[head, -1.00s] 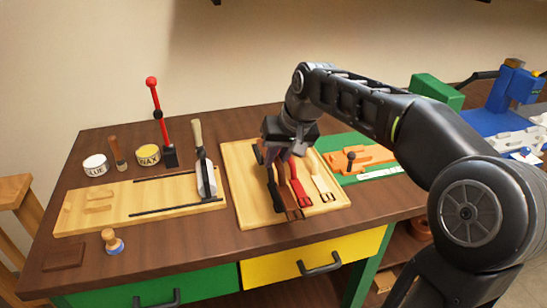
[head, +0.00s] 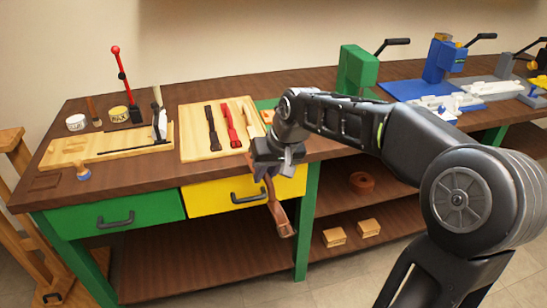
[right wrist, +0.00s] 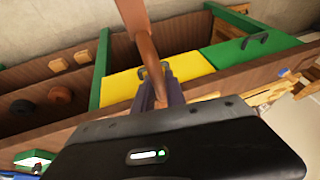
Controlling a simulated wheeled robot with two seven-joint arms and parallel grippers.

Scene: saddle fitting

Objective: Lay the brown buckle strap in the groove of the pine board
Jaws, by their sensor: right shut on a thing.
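My right gripper (head: 268,174) is shut on the brown buckle strap (head: 281,219), which hangs down from it in front of the yellow drawer. In the right wrist view the strap (right wrist: 141,38) runs up from between my fingers (right wrist: 160,92). The pine board (head: 62,158) lies at the left of the bench top, well apart from the strap. It bears small recesses, a long dark strip and an upright lever clamp; its groove is too small to make out surely. My left gripper is not in view.
A pale tray (head: 190,150) holds black, red and cream straps. Glue and wax tins, a red-knobbed lever (head: 123,80) and a stamp (head: 83,173) stand around the board. Green and blue machines (head: 440,60) stand at the right. Open shelves lie below.

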